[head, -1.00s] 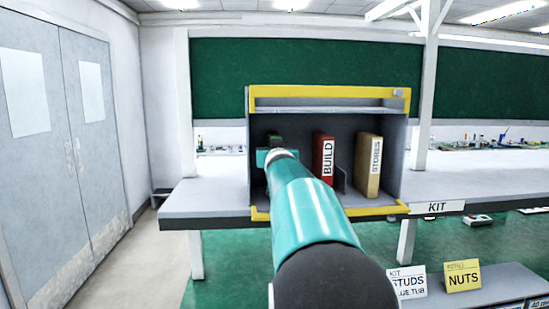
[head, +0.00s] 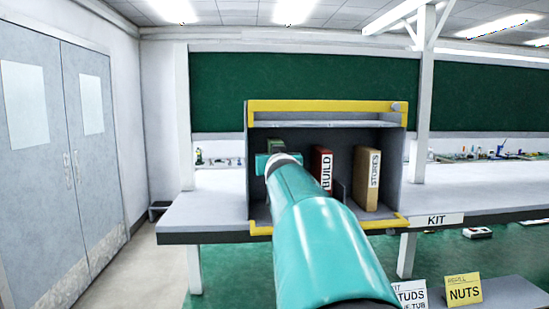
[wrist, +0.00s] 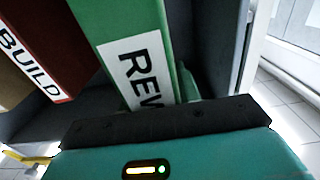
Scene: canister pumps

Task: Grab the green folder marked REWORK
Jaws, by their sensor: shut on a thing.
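The green folder (wrist: 115,18) fills the upper middle of the wrist view. Its white label shows "REW"; the rest is hidden behind my gripper. My gripper (wrist: 165,125) is shut on the green folder at its label end. In the head view only a small dark green top part of the folder (head: 275,144) shows, at the left inside the grey shelf box (head: 328,108). My teal gripper (head: 272,161) is there in front of it, and my arm hides the rest.
The box has yellow edges and stands on a grey bench (head: 205,205). The box's left wall is close to my gripper.

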